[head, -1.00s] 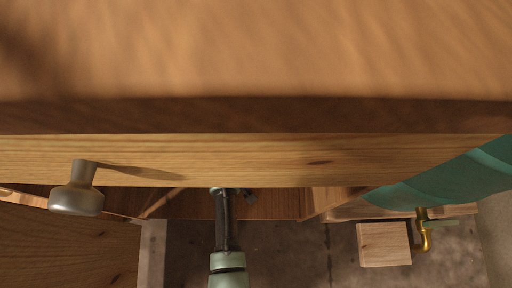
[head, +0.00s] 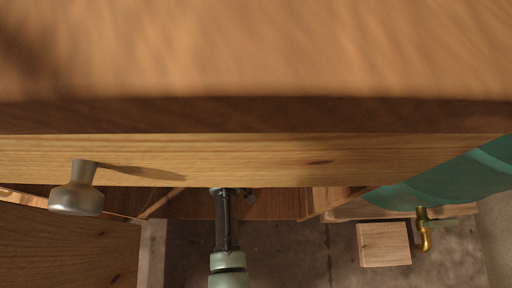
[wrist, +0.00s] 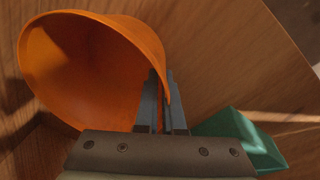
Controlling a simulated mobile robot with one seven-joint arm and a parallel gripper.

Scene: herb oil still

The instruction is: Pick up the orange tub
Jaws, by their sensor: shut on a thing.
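The orange tub (wrist: 85,65) fills the left half of the wrist view, its wide open mouth towards the camera. My gripper (wrist: 163,80) is shut on the tub's right wall, with one dark finger inside the rim and one outside. Wooden surfaces lie behind the tub; whether it touches them I cannot tell. In the head view my arm reaches in under the wooden top, and the end of my gripper (head: 230,191) shows there only in part. The tub is hidden in that view.
A green object (wrist: 240,138) lies right of my gripper. In the head view a thick wooden top (head: 255,60) overhangs the opening. A round metal knob (head: 77,190) is at left. A teal vessel (head: 450,180) with a brass tap (head: 425,232) and a wooden block (head: 384,245) are at right.

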